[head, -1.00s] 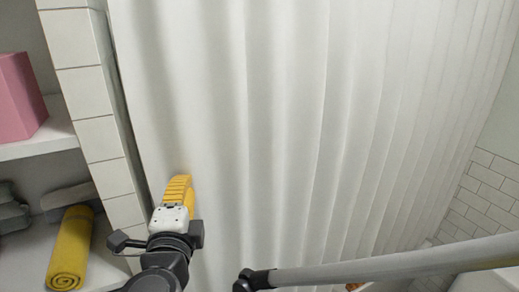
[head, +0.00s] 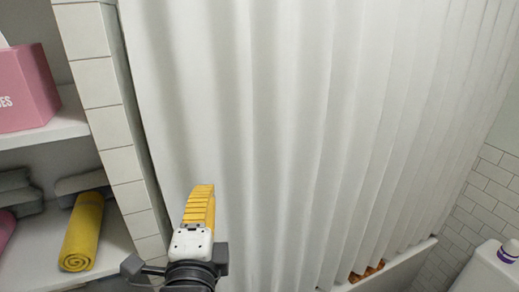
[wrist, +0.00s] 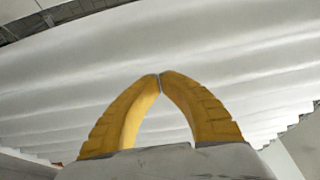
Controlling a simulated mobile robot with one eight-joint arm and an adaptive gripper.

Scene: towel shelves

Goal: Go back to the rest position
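My gripper (head: 200,190) shows at the bottom of the head view, left of centre, with its yellow fingers pointing up in front of the white shower curtain (head: 270,120). In the wrist view its two yellow fingertips (wrist: 160,76) meet in a point. Nothing is held between them. The curtain (wrist: 200,40) fills the background there. I cannot tell the exact gap between the fingers and the curtain.
Shelves (head: 45,132) at the left hold a pink box (head: 28,90), a rolled yellow towel (head: 82,235) and grey towels (head: 85,183). A tiled wall edge (head: 105,100) stands beside the curtain. A tub rim (head: 385,270) and white toilet (head: 490,268) are at the lower right.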

